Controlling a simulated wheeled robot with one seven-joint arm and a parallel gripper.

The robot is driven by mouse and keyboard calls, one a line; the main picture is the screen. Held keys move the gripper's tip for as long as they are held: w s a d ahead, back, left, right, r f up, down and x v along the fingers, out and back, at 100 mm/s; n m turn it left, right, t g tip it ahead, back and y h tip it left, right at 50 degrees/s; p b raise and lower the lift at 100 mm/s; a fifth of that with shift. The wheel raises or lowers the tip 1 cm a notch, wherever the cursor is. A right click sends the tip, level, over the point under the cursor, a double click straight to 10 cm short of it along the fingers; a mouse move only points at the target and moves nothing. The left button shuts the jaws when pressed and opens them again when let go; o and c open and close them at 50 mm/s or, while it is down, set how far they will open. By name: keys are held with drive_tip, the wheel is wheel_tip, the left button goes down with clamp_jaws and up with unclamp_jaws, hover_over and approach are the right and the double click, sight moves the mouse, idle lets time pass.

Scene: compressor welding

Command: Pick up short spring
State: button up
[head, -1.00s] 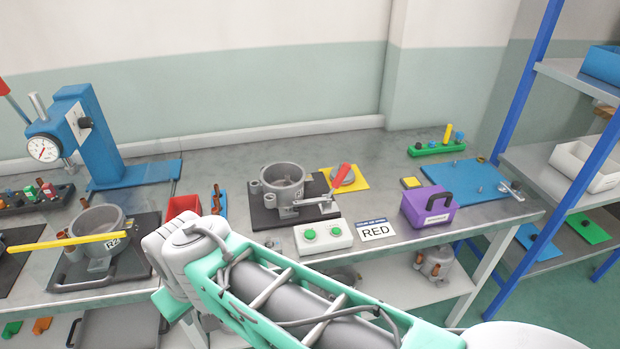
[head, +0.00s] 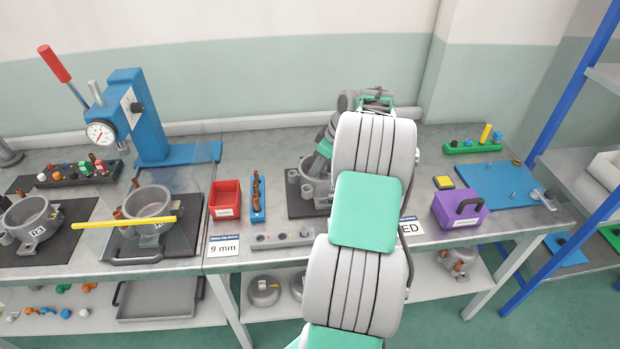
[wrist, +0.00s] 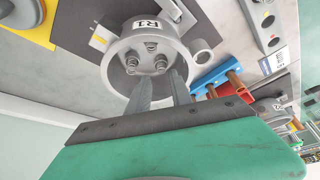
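In the wrist view a grey round housing (wrist: 117,66) marked R1 lies ahead of my gripper. Several small metallic coil-like parts, which look like springs (wrist: 151,46), sit inside it; I cannot tell which is the short one. My gripper (wrist: 162,84) has its two fingers apart, with nothing seen between them. The fingers point toward the housing and overlap its rim in the picture; I cannot tell if they touch. In the head view my arm covers much of the same housing (head: 308,186), and my fingertips are hidden.
A blue holder (head: 257,212) with upright brown pieces and a red bin (head: 225,212) stand left of the housing. A grey button box (head: 283,239) lies in front. A purple box (head: 458,209) and a blue plate (head: 490,188) are at right. The back wall is close behind the table.

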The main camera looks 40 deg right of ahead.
drive_tip(key=p+x, duration=0.1)
drive_tip(key=x, duration=0.4)
drive_tip(key=shift+a+r, duration=0.1)
drive_tip(key=shift+a, duration=0.25)
clamp_jaws()
drive_tip(key=shift+f, duration=0.2)
